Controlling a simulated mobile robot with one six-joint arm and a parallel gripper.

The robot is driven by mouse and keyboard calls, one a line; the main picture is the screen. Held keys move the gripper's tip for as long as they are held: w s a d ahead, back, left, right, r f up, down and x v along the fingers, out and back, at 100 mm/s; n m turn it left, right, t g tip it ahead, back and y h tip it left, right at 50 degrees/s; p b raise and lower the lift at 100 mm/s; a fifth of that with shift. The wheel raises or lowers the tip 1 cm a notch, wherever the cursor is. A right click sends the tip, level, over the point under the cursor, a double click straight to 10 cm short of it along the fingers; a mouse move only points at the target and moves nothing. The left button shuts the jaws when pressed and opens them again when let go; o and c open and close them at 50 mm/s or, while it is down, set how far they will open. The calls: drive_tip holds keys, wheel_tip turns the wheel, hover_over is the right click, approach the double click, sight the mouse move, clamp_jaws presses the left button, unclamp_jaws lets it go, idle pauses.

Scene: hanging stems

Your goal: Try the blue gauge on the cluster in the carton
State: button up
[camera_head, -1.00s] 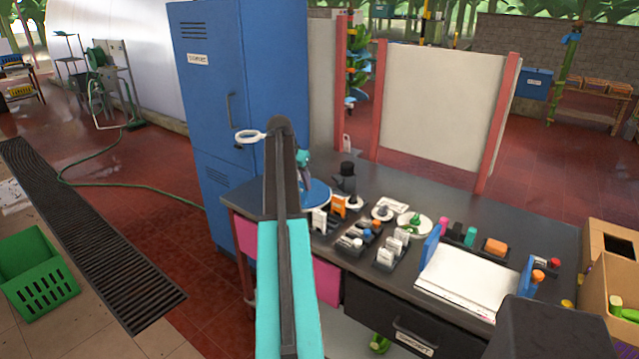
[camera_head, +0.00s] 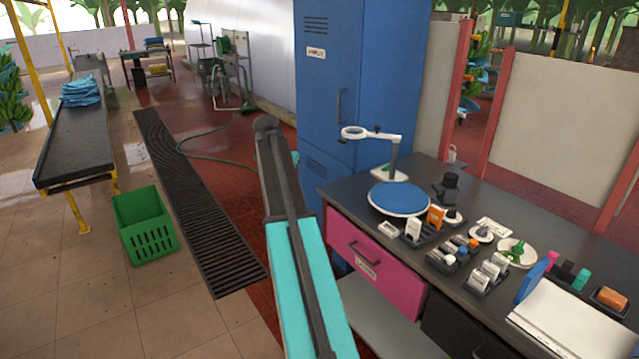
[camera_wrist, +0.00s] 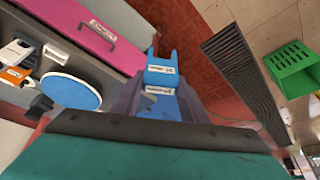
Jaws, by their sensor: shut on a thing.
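My gripper (camera_wrist: 158,108) is shut on the blue gauge (camera_wrist: 160,75) in the wrist view. The gauge is a blue piece with a two-pronged, open end and small white labels, and it points away from the wrist. It is held in the air, apart from the table and floor. In the head view my arm hides the gripper and the gauge. The carton and the cluster in it are in neither current view.
The dark bench (camera_head: 460,210) carries a blue disc (camera_head: 398,198), a ring magnifier (camera_head: 370,134) and several small holders. A blue locker (camera_head: 350,100) stands behind it. A green crate (camera_head: 145,225) and drain grate (camera_head: 205,210) lie left, with open floor around.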

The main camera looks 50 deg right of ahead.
drive_tip(key=w+a+n+t+y, duration=0.1)
drive_tip(key=w+a+n, duration=0.25)
drive_tip(key=a, duration=1.05)
drive_tip(key=w+a+n+t, duration=0.15)
drive_tip(key=w+a, duration=0.35)
drive_tip(key=a, duration=1)
drive_tip(key=s+a+n+y, duration=0.1)
drive_tip(key=s+a+n, duration=0.2)
drive_tip(key=a, duration=0.7)
drive_tip(key=s+a+n+y+b, duration=0.1)
drive_tip(key=a+n, duration=0.4)
drive_tip(key=a, duration=0.5)
drive_tip(key=shift+s+a+f+n+y, duration=0.15)
drive_tip(key=shift+s+f+n+y, duration=0.2)
drive_tip(key=shift+s+y, duration=0.45)
drive_tip(key=shift+s, duration=0.25)
